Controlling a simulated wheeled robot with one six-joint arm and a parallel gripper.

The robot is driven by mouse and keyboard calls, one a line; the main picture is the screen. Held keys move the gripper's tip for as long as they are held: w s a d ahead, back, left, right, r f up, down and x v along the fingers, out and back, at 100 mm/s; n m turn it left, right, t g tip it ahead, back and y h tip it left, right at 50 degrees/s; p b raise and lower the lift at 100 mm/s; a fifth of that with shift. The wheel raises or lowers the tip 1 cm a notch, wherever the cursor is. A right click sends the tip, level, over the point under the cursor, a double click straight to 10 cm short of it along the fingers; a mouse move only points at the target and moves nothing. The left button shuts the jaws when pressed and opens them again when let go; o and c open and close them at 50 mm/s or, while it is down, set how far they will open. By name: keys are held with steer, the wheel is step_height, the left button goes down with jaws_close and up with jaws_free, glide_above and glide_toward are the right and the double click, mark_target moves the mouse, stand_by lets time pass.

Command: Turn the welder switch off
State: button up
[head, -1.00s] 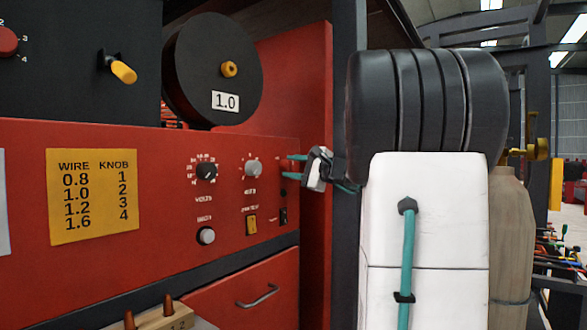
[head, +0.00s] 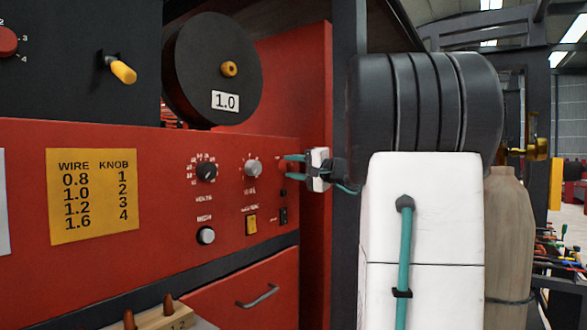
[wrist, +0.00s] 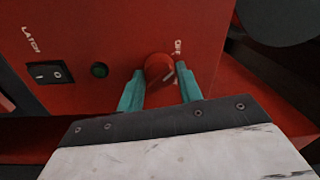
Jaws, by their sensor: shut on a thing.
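The welder switch is a red round knob (wrist: 160,70) on the red welder panel, with a pale mark on its face and white lettering beside it that is hard to read. My gripper (wrist: 160,92) has its teal fingers on both sides of the knob and is shut on it in the wrist view. In the head view my gripper (head: 294,166) reaches the panel's right end from the right. There the knob is mostly hidden by the fingers. I cannot tell for sure which setting the mark points to.
A black rocker switch (wrist: 50,72) marked LATCH and a dark green lamp (wrist: 99,70) sit beside the knob. Other dials (head: 206,172) and a yellow switch (head: 251,225) are on the panel. A dark post (head: 350,75) stands right of the welder, and a gas cylinder (head: 509,240) farther right.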

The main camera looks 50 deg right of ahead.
steer(key=shift+f, duration=0.2)
steer(key=o, duration=1)
steer(key=shift+r, duration=0.1)
steer(key=shift+c, duration=0.2)
steer(key=s, duration=0.7)
steer(key=shift+s+d+f, duration=0.25)
steer(key=shift+s+d, duration=0.1)
steer(key=shift+s, duration=0.05)
